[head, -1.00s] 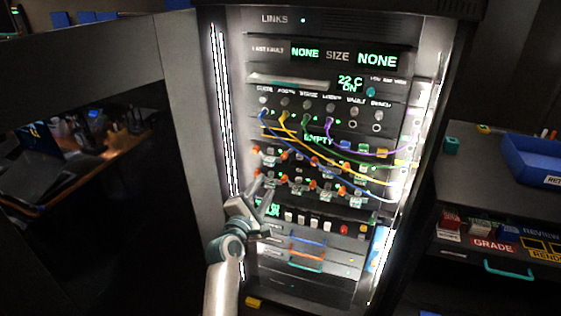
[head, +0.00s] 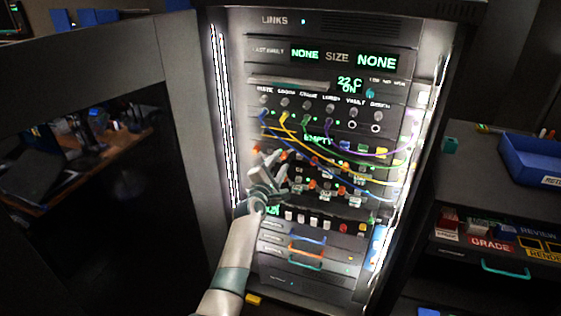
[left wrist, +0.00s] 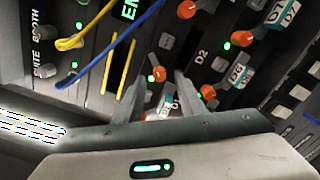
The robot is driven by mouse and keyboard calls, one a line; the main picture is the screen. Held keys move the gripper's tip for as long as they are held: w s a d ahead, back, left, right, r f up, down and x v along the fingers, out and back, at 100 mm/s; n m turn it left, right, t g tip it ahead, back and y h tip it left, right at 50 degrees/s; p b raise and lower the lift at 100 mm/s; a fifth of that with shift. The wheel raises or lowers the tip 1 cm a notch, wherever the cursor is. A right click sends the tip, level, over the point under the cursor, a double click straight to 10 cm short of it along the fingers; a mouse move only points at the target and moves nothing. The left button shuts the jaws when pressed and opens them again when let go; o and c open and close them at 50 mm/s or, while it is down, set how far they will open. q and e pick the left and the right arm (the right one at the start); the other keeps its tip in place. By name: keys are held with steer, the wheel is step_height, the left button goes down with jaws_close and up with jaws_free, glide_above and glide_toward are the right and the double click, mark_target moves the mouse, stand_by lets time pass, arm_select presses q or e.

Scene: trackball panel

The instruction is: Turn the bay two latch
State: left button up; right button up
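The rack's bay rows show orange-ended latches and small green lights. In the left wrist view a dark bay face carries the label D2 (left wrist: 201,52). One orange latch (left wrist: 187,9) shows above that label, another orange latch (left wrist: 158,73) lies between my fingers, and a third orange latch (left wrist: 208,92) is just right of the right finger. I cannot tell for sure which latch belongs to bay two. My left gripper (head: 268,162) is open and empty in front of the left end of the bay rows; its fingers partly hide the bays. My right gripper is out of view.
Yellow, blue and purple cables (head: 345,153) hang across the bays from the sockets above. Drawers with blue and orange handles (head: 305,248) lie below. The open rack door (head: 190,120) stands at the left. A side table (head: 465,165) with a blue tray (head: 530,158) is at the right.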

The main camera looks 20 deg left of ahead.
arm_select(q)
steer(key=shift+w, duration=0.7)
steer(key=shift+c, duration=0.6)
jaws_close()
